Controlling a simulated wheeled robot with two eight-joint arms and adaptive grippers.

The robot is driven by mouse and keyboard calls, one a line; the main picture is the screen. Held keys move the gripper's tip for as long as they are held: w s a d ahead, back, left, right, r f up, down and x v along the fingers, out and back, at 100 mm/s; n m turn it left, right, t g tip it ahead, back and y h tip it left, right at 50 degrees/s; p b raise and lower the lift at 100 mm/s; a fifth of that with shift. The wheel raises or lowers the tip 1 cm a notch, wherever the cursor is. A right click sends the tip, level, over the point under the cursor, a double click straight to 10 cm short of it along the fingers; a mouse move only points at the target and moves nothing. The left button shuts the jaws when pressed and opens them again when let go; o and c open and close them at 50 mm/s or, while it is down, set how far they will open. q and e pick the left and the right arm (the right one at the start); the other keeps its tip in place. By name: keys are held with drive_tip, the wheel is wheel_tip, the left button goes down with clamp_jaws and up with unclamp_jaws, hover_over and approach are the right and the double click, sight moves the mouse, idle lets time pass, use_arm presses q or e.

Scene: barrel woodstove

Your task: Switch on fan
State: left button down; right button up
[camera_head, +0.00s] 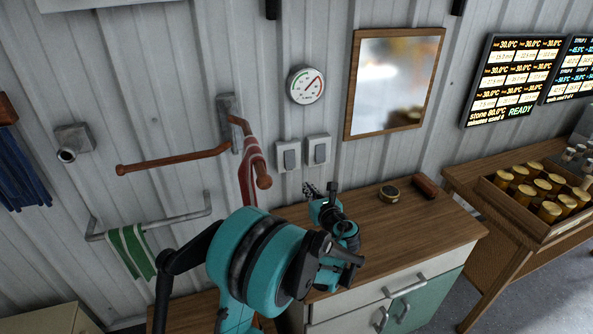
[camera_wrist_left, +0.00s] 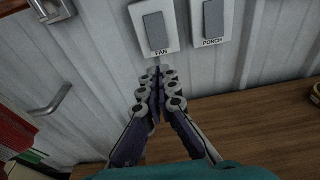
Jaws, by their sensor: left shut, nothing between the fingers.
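The fan switch (camera_head: 289,157) is a grey rocker on a white plate on the corrugated wall. In the left wrist view the same fan switch (camera_wrist_left: 156,33) has the label FAN under it. A like switch marked PORCH (camera_wrist_left: 213,20) is to its right; it also shows in the head view (camera_head: 319,150). My left gripper (camera_head: 315,190) is shut and empty. In the left wrist view its fingertips (camera_wrist_left: 158,74) are just below the FAN label; I cannot tell whether they touch the wall. My right gripper is not in view.
A wooden-topped cabinet (camera_head: 415,228) stands below the switches, with a small round tin (camera_head: 389,193) and a brown block (camera_head: 425,187) on it. A wooden rack with a striped towel (camera_head: 252,165) is left of the switches. A framed mirror (camera_head: 395,80) hangs to the right.

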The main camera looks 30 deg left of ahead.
sight(291, 166)
use_arm(q)
drive_tip(key=b+x, duration=0.2)
drive_tip(key=x, duration=1.2)
drive_tip(key=shift+s+a+b, duration=0.1)
drive_tip(key=shift+b, duration=0.3)
